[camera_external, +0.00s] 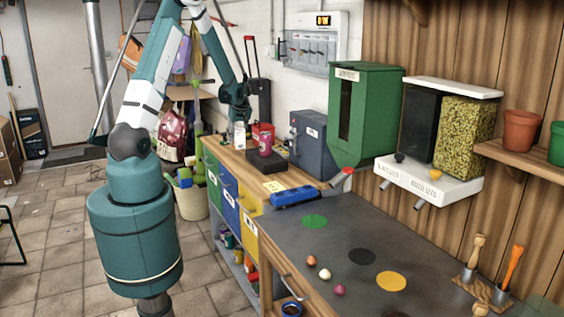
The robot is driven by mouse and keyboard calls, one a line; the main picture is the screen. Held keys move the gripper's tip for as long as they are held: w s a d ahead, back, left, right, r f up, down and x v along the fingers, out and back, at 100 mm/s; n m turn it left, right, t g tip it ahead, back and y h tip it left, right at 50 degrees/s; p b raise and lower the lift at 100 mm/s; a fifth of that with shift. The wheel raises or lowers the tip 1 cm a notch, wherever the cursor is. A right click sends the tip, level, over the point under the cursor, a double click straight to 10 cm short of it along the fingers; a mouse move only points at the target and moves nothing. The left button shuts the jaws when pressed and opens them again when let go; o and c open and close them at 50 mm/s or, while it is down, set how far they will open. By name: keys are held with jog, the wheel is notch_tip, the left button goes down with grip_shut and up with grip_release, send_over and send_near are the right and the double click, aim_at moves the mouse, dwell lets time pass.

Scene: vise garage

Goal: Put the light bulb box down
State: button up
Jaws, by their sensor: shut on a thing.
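My gripper (239,121) points down over the far end of the wooden workbench (230,163). It is shut on a small pale box, which looks like the light bulb box (239,136). The box is upright and partly hidden by the fingers. From this view I cannot tell whether its bottom touches the bench top.
A dark block (266,161) lies by the red container, with a blue-grey metal box (311,140) at the right against the wall. A blue tool (296,196) lies nearer.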

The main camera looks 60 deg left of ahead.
aim_at(239, 128)
jog(key=shift+f, duration=1.45)
jog(key=shift+f, duration=0.2)
jog(key=o, duration=0.9)
jog(key=shift+r, duration=0.25)
jog(key=shift+v, duration=5.95)
jog(key=shift+d, duration=0.1)
